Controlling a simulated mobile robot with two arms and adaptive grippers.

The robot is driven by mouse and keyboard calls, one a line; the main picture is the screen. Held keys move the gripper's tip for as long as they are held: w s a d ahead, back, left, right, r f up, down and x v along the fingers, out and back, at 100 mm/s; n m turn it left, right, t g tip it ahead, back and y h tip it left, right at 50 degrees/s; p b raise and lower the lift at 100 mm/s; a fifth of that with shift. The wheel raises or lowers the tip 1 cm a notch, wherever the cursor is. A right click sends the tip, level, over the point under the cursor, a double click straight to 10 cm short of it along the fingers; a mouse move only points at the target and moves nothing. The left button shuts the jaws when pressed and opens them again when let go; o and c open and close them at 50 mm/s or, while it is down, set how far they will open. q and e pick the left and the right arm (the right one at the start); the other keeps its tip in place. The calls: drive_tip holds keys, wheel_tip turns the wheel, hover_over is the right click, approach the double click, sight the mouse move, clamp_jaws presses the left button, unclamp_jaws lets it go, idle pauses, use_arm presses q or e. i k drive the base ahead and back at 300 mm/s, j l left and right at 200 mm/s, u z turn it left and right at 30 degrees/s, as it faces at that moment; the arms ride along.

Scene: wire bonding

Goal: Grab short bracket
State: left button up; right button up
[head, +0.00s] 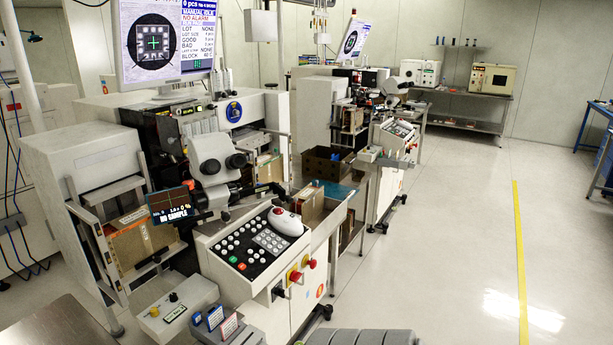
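I cannot tell for sure which object is the short bracket. A brown slotted box (142,240) sits upright in the left-hand holder of the nearest wire bonding machine. Another brown box (311,204) stands in a tray at the right end of that machine. A further brownish piece (268,170) shows behind the microscope, partly hidden. Neither of my grippers is in the head view.
The near machine has a microscope (213,157), a control panel (262,240) with a trackball and a monitor (165,40). A small button box (172,306) stands in front. A second machine (345,105) is behind. The floor (440,250) at right is clear.

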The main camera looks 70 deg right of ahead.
sight(359, 175)
drive_tip(key=z, duration=2.75)
drive_tip(key=i+l+z, duration=0.2)
drive_tip(key=i, duration=0.25)
drive_tip(key=i+z, duration=0.25)
drive_tip(key=i, duration=0.2)
drive_tip(key=i+z, duration=0.15)
drive_tip(key=i, duration=2.3)
drive_tip(key=i+l+u, duration=0.15)
drive_tip(key=i+u, duration=0.3)
drive_tip(key=i, duration=0.15)
drive_tip(key=i+l+u, duration=0.85)
drive_tip(key=i+l, duration=0.05)
drive_tip(key=i, duration=0.15)
